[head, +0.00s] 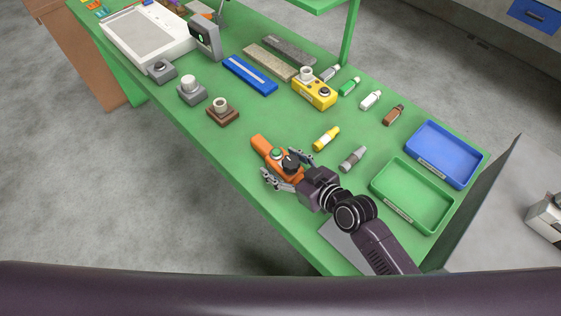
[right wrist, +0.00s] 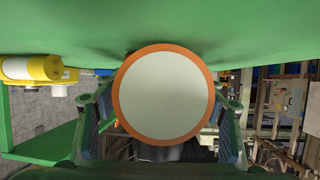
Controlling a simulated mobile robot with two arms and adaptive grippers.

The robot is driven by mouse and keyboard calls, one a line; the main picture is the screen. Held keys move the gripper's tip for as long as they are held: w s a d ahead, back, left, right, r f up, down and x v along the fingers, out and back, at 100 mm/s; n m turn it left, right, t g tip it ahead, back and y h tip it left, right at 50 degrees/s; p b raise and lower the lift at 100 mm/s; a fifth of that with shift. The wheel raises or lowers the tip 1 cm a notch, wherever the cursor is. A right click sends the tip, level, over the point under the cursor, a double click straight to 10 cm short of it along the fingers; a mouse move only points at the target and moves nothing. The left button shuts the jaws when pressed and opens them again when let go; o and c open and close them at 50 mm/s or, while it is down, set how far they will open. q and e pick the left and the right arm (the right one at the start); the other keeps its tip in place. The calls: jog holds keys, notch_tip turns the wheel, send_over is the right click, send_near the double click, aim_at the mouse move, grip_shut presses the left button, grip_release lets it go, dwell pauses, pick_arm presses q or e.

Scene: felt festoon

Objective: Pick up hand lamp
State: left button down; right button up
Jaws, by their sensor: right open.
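The orange hand lamp (head: 261,145) lies on the green table near its front edge. It has a green spot and a black round part on top. My right gripper (head: 282,168) reaches over its near end, one finger on each side, jaws open. In the right wrist view the lamp's pale round face with an orange rim (right wrist: 163,93) fills the middle, between the spread fingers of the gripper (right wrist: 163,118). I cannot tell whether a finger touches it. My left gripper is not in view.
A yellow bottle (head: 326,138) and a grey one (head: 352,158) lie to the lamp's right. A green tray (head: 375,190) and a blue tray (head: 412,150) are farther right. A brown-based device (head: 223,117) stands left. Bare table lies around the lamp's far end.

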jog(key=c, duration=1.3)
jog(key=shift+c, duration=0.8)
jog(key=shift+r, duration=0.1)
